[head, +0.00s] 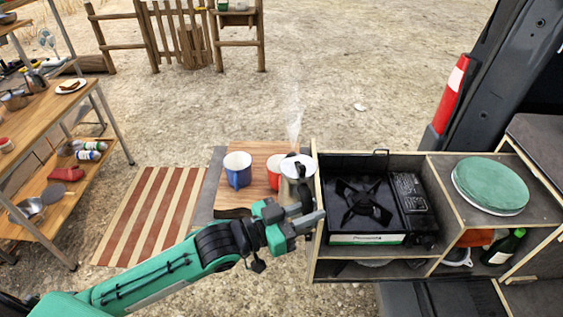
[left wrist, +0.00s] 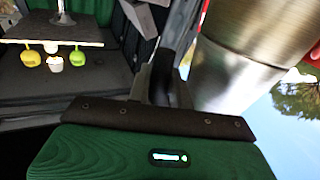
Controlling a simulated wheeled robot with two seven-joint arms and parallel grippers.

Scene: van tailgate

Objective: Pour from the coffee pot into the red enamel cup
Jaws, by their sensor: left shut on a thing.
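The coffee pot (head: 297,166) is pale metal with a black handle, and faint steam rises above it. My left gripper (head: 304,207) is shut on its black handle, and holds the pot beside the stove box. In the left wrist view the steel body of the pot (left wrist: 238,62) fills the upper right, beside the fingers (left wrist: 163,82) on the handle. The red enamel cup (head: 273,173) is on the wooden board, just left of the pot and partly hidden by it. I cannot tell how far the pot is tilted or whether anything flows. My right gripper is out of view.
A blue enamel cup (head: 238,169) stands on the wooden board (head: 232,199), left of the red one. A black camp stove (head: 362,205) sits in the tailgate box to the right, with a green round plate (head: 490,185) beyond. A striped mat (head: 150,215) lies on the ground.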

